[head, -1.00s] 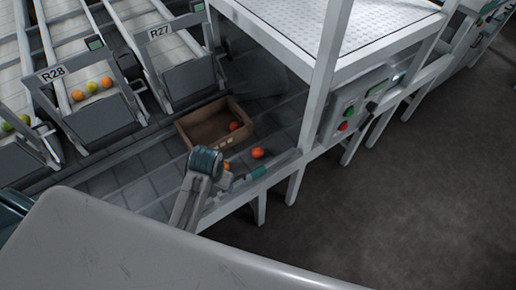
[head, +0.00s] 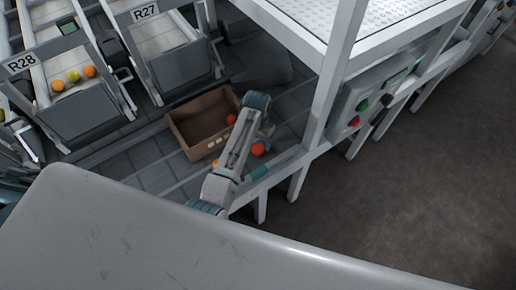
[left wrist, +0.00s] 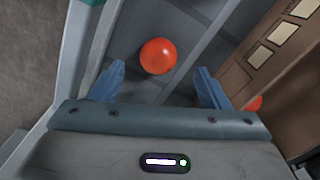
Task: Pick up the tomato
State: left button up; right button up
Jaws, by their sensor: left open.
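A red tomato (head: 257,149) lies on the grey tiled surface just outside the crate. It appears to be the round red tomato (left wrist: 158,56) in the left wrist view, beyond and between the two blue fingertips, untouched. My left gripper (left wrist: 158,75) is open and empty. In the head view my left gripper (head: 267,131) is over the tomato's area, its fingers mostly hidden by the wrist. An orange-red tomato (head: 214,163) shows partly behind my arm. Another tomato (left wrist: 254,104) is partly covered by the gripper in the wrist view. My right gripper is out of view.
A brown open crate (head: 183,137) stands beside the tomatoes, with one red tomato (head: 231,119) inside. A white frame post (head: 334,85) and control box (head: 362,105) stand to the right. Chutes R28 and R27 are at the left. A low rail edges the surface in front.

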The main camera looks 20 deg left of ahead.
aim_at(258, 147)
pick_arm(q)
jog(key=shift+w+d+f, duration=0.1)
jog(key=shift+w+f, duration=0.05)
jog(key=shift+f, duration=2.85)
jog(key=c, duration=0.8)
